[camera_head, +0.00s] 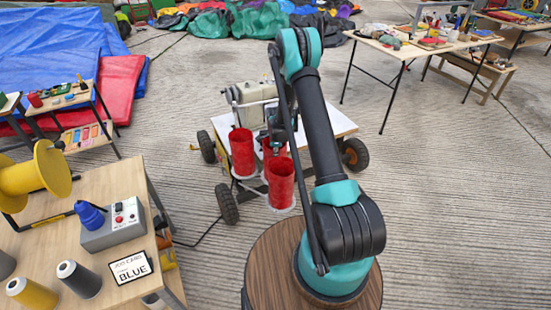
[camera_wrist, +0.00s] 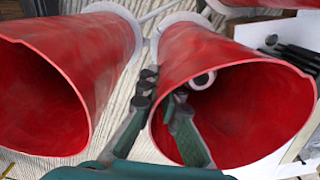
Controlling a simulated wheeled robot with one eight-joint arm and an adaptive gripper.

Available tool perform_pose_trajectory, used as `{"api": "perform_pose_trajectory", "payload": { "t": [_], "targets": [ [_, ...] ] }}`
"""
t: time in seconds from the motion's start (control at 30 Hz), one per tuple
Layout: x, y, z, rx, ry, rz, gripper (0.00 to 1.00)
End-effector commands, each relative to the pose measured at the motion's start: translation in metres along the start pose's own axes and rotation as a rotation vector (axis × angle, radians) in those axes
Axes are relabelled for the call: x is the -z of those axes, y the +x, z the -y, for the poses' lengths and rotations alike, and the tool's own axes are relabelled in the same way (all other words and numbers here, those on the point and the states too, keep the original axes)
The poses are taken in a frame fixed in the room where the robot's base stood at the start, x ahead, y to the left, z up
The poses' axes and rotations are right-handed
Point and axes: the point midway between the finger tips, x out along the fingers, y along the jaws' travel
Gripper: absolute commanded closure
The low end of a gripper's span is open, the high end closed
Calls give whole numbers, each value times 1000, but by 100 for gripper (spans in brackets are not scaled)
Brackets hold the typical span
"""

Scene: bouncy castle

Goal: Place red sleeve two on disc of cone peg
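Several red sleeves stand on the cart in the head view: one at left (camera_head: 241,152), one in front (camera_head: 280,184) and one behind my arm (camera_head: 267,151), partly hidden. My gripper (camera_head: 273,138) is over the rear one. My gripper (camera_wrist: 163,92) straddles the right sleeve's near-left wall, one finger outside and one inside. The fingertips are close together; whether they press the wall is unclear. A white round peg end (camera_wrist: 203,80) shows inside that sleeve. Sleeve numbers are not legible.
White rings (camera_head: 283,207) lie at the sleeve bases. A beige machine (camera_head: 255,103) stands on the wheeled cart. A wooden workbench (camera_head: 118,180) at left holds a control box and spools. Open concrete floor (camera_head: 450,200) lies to the right.

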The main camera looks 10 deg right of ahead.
Motion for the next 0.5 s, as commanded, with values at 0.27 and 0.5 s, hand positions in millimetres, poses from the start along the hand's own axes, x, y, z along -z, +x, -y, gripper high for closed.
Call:
{"api": "perform_pose_trajectory", "payload": {
  "t": [0.27, 0.5],
  "targets": [
    [0, 0, 0, 0, 0, 0, 74],
    [0, -4, 0, 0, 0, 0, 74]
  ]
}}
